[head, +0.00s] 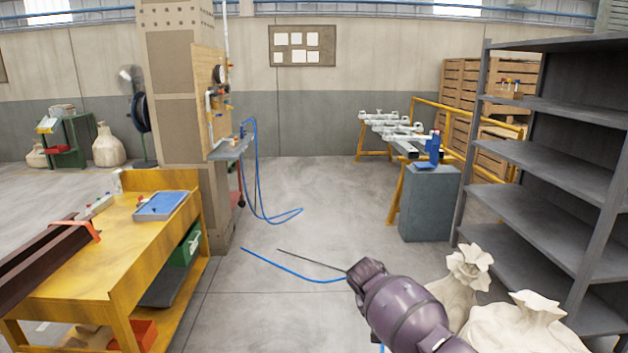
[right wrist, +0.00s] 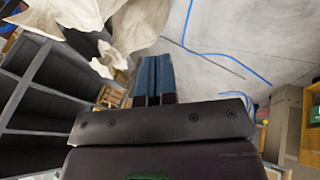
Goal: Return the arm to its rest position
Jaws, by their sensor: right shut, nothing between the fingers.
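My right arm (head: 405,308) shows in the head view as a purple link reaching in from the bottom right, in front of pale sacks. In the right wrist view my right gripper (right wrist: 153,60) has its two blue fingers side by side and closed together, with nothing between them. Beyond the fingertips are the grey floor and a pale sack. The gripper's fingers are mostly hidden below the arm in the head view. My left arm and left gripper are in neither view.
Pale sacks (head: 512,325) lie close to my right arm, by a grey metal shelf (head: 545,205). A yellow workbench (head: 110,250) stands at left, a grey cabinet (head: 430,205) at right. A blue hose (head: 290,270) lies on the floor.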

